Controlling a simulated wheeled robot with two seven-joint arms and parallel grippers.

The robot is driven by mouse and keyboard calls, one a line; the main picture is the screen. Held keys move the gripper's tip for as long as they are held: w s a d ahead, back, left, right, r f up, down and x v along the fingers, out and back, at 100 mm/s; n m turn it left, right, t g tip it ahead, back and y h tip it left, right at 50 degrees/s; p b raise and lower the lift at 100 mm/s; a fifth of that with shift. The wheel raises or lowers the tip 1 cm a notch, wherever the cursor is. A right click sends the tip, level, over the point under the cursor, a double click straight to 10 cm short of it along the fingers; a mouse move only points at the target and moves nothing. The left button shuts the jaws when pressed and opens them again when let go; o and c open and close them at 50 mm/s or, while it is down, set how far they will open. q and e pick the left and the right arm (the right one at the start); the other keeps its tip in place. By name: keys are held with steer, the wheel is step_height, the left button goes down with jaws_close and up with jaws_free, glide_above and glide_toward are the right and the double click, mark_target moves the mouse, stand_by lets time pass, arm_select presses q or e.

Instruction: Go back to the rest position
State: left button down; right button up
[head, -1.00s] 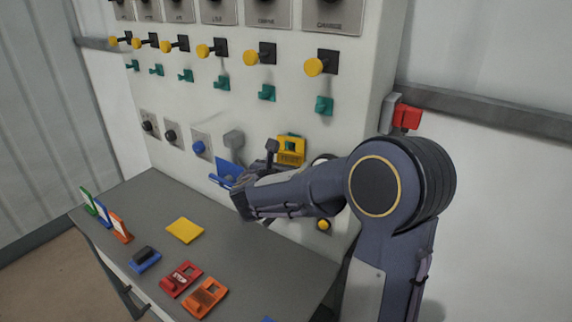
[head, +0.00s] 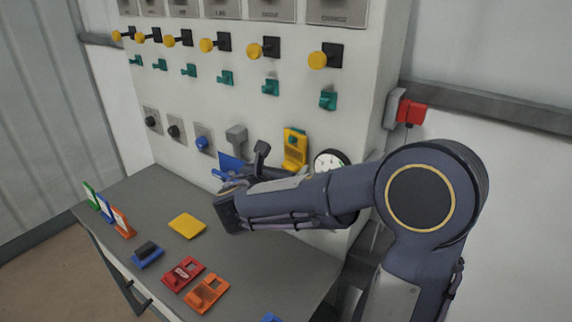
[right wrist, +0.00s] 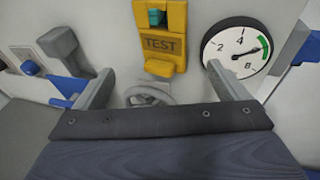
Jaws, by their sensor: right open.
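My right gripper (head: 243,168) is in front of the white panel, above the back of the grey table. In the right wrist view its two fingers (right wrist: 162,88) stand wide apart with nothing between them. A yellow tag marked TEST (right wrist: 164,42) hangs on a green hook (right wrist: 156,16) beyond the fingertips, apart from them. The tag also shows in the head view (head: 295,150), just right of the gripper. My left gripper is not in view.
A round gauge (right wrist: 238,50) and a grey handwheel (right wrist: 148,96) are on the panel close to the fingers. Yellow knobs (head: 318,60) and green hooks (head: 328,100) line the panel higher up. Several coloured tags lie or stand on the table (head: 235,265). A red box (head: 410,112) sits at the right.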

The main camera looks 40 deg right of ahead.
steer(key=s+a+f+m+g+y, duration=0.2)
steer(key=s+f+m+g+y, duration=0.15)
steer(key=s+f+m, duration=0.35)
steer(key=s+a+f+m+g+y, duration=0.25)
steer(key=s+m+y, duration=0.3)
steer(key=s, duration=0.45)
steer(key=s+a+m+t+y, duration=0.1)
steer(key=s+a+m+y, duration=0.2)
steer(key=a+m, duration=0.3)
steer(key=s+a+f+m+t+y, duration=0.1)
steer(key=s+a+m+t+y, duration=0.1)
steer(key=s+a+m+y, duration=0.2)
steer(key=a+m+y, duration=0.1)
steer(key=a+m, duration=0.2)
steer(key=shift+a+f+t, duration=0.25)
steer(key=shift+a+t, duration=0.05)
steer(key=shift+a, duration=0.1)
stand_by(1.1)
